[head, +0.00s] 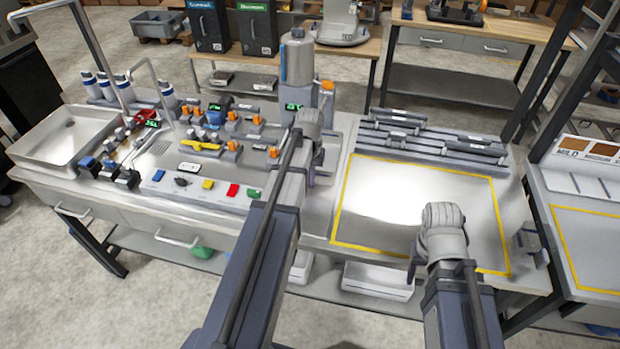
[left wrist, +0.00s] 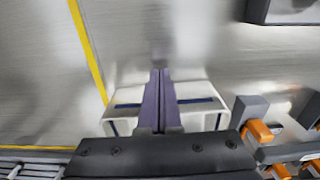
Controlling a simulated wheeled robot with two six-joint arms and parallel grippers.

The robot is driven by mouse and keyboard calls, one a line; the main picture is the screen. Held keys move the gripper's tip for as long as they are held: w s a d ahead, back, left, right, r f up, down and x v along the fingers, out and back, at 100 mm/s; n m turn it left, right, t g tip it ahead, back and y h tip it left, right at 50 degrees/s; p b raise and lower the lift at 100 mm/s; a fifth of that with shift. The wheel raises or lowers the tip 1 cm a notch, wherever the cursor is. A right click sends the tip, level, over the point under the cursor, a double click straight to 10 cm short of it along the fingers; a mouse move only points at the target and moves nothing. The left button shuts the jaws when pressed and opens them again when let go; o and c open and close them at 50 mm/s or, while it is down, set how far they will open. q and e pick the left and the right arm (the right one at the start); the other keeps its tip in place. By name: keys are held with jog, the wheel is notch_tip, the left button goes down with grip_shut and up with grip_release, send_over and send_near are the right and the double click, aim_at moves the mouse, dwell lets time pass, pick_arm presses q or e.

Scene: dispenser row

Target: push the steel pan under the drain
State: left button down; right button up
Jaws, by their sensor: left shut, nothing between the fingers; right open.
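My left gripper (head: 322,168) is shut and empty, low over the bench at the left of the yellow-lined area, partly hidden by its own arm. Its dark fingers (left wrist: 160,85) point up the picture in the left wrist view, over a pale boxy object (left wrist: 198,92) with dark blue stripes. I cannot tell whether this is the steel pan or whether the fingers touch it. A tall grey tank (head: 298,62) stands behind my left gripper in the head view. Its drain is not clear. My right gripper (head: 414,266) is open over the bench's front right part.
A panel (head: 140,195) of orange valves and coloured blocks lies left of my left arm. A sink (head: 62,142) is further left. Grey rails (head: 432,140) line the back right. The yellow-outlined bench area (head: 385,205) is clear. White bins (head: 378,280) sit below the bench.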

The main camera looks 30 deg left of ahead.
pick_arm(q)
jog(key=s, duration=0.2)
jog(key=shift+s+d, duration=0.4)
notch_tip(320, 180, up, 10)
jog(key=p, duration=1)
jog(key=shift+s, duration=0.1)
jog(key=s+d+f+m+b, duration=0.2)
jog(key=s+d, duration=0.2)
jog(key=d, duration=0.4)
jog(key=s+d+f+m+b, duration=0.1)
jog(key=s+d+m+b, duration=0.1)
jog(key=s+d, duration=0.3)
jog(key=s+d+f+m+y+b, duration=0.1)
jog(key=s+d, duration=0.3)
jog(key=d, duration=0.8)
jog(key=shift+s+f+m+b, duration=0.35)
jog(key=shift+f+m+b, duration=0.05)
jog(key=shift+f+m, duration=0.45)
